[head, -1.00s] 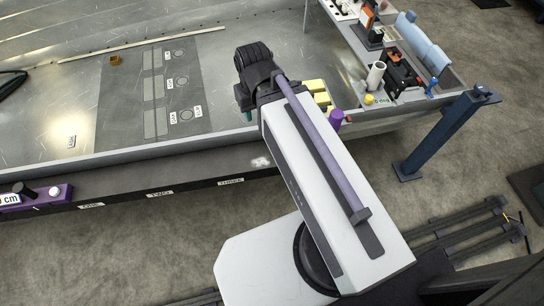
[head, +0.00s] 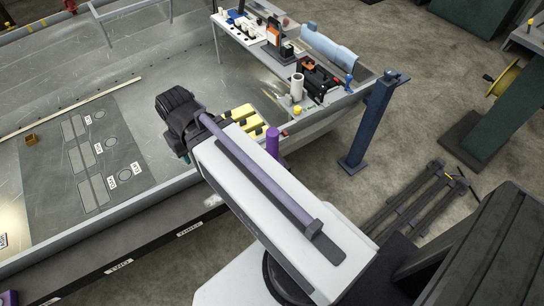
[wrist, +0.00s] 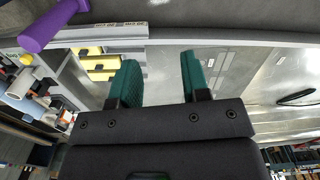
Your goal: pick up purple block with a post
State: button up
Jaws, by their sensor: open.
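A purple post (head: 272,140) stands upright beside my arm, near the hull's near rim, to the right of my gripper in the head view. Its lower end is hidden by my arm, so I cannot see a block under it there. In the head view the wrist is over the hull and the fingers are mostly hidden.
Yellow blocks (head: 245,121) lie just right of my wrist. A white cylinder (head: 297,86) and a black tool (head: 318,80) stand on the bench at the right. A blue post (head: 372,125) rises outside the hull. A grey marked mat (head: 50,200) lies at left.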

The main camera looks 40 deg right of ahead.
dwell(0.3)
jog(key=o, duration=0.7)
jog(key=shift+d, duration=0.1)
